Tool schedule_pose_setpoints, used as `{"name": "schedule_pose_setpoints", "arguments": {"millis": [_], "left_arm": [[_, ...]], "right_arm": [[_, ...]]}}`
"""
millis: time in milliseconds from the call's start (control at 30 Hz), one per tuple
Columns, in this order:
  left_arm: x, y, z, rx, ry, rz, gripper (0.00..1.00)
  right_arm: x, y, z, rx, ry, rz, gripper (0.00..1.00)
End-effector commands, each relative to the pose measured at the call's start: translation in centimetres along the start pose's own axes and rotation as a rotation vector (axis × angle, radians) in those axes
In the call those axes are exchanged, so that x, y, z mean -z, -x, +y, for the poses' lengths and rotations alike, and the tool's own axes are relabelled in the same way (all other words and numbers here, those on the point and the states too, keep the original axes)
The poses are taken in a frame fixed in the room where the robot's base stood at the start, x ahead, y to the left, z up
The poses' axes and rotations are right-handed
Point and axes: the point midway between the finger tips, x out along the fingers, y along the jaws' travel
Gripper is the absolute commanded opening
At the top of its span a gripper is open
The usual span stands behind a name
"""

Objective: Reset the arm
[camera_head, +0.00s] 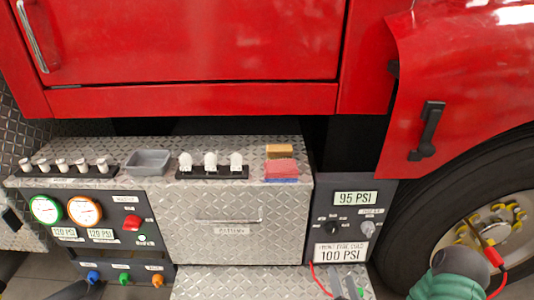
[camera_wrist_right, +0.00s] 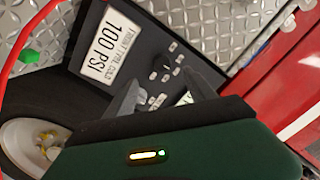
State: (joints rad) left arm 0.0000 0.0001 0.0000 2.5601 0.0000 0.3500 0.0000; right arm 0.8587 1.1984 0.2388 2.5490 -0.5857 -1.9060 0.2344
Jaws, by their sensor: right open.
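My right gripper (camera_head: 344,285) shows at the bottom of the head view, its two grey fingers apart, below the black pressure panel (camera_head: 347,190). My green right arm part is to its right, in front of the tire. In the right wrist view the two fingers of the right gripper (camera_wrist_right: 165,92) are spread with nothing held between them, and the panel (camera_wrist_right: 140,40) with its "100 PSI" label is beyond them. Dark shapes at the lower left edge of the head view may be my left gripper; its jaws cannot be made out.
A red hose (camera_head: 491,255) reaches the wheel (camera_head: 492,228). The diamond-plate bumper (camera_head: 230,228) carries a grey tray (camera_head: 148,162), white-capped fittings (camera_head: 210,160) and sponges (camera_head: 281,168). A gauge panel (camera_head: 105,225) is at the left. A red fender panel (camera_head: 440,90) overhangs the tire.

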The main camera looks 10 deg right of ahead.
Motion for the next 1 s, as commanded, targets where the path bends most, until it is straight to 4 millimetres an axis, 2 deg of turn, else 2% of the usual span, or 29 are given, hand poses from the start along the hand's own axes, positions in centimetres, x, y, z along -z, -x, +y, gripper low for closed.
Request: {"name": "schedule_pose_setpoints", "arguments": {"millis": [167,233,333,567,833,867,900,1000], "left_arm": [[0.0,0.0,0.0,0.000,0.000,0.000,0.52],[0.0,0.0,0.0,0.000,0.000,0.000,0.52],[0.0,0.0,0.0,0.000,0.000,0.000,0.52],[0.0,0.0,0.0,0.000,0.000,0.000,0.52],[0.1,0.3,0.0,0.000,0.000,0.000,0.52],[0.6,2.7,0.0,0.000,0.000,-0.002,0.52],[0.9,4.2,0.0,0.000,0.000,-0.001,0.52],[1.8,7.2,0.0,0.000,0.000,0.002,0.52]], "right_arm": [[-4.7,-2.4,-1.7,-0.011,0.293,-0.355,0.64],[-6.2,-2.4,-1.9,-0.050,0.430,-0.514,0.64],[-6.8,-1.4,-2.3,-0.124,0.590,-0.708,0.64],[-5.8,3.6,-5.3,-0.268,0.751,-1.019,0.64],[-4.6,11.7,-10.7,-0.318,0.768,-1.293,0.64],[-2.8,11.6,-12.0,-0.324,0.765,-1.291,0.64],[-1.8,11.7,-12.8,-0.327,0.765,-1.292,0.64],[0.5,11.8,-14.9,-0.328,0.764,-1.292,0.64]]}}
